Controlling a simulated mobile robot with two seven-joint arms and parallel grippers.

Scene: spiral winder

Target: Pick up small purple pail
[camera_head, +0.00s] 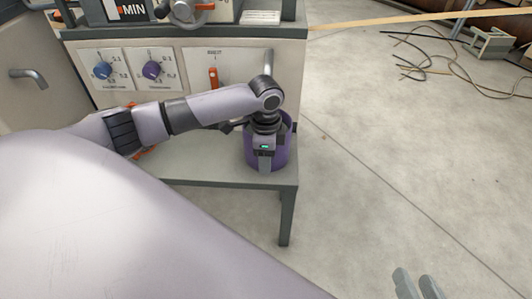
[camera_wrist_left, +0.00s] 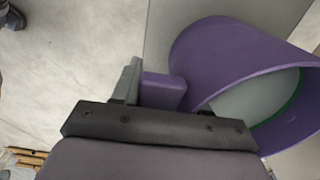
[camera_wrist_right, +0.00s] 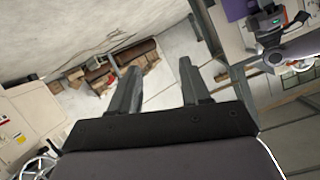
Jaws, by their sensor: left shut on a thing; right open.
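The small purple pail (camera_head: 281,154) stands at the right end of a grey ledge in the head view, partly hidden by my left wrist. In the left wrist view the pail (camera_wrist_left: 215,50) shows large, with its open mouth to the right and a purple block-like part at its side. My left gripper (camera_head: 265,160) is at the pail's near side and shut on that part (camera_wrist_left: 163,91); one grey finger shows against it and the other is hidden. A purple patch of the pail (camera_wrist_right: 237,9) shows at the top of the right wrist view. My right gripper (camera_wrist_right: 159,86) is open and empty; its fingertips (camera_head: 417,284) show at the bottom right of the head view.
Concrete floor (camera_head: 400,150) is clear to the right; cables (camera_head: 450,65) lie farther back.

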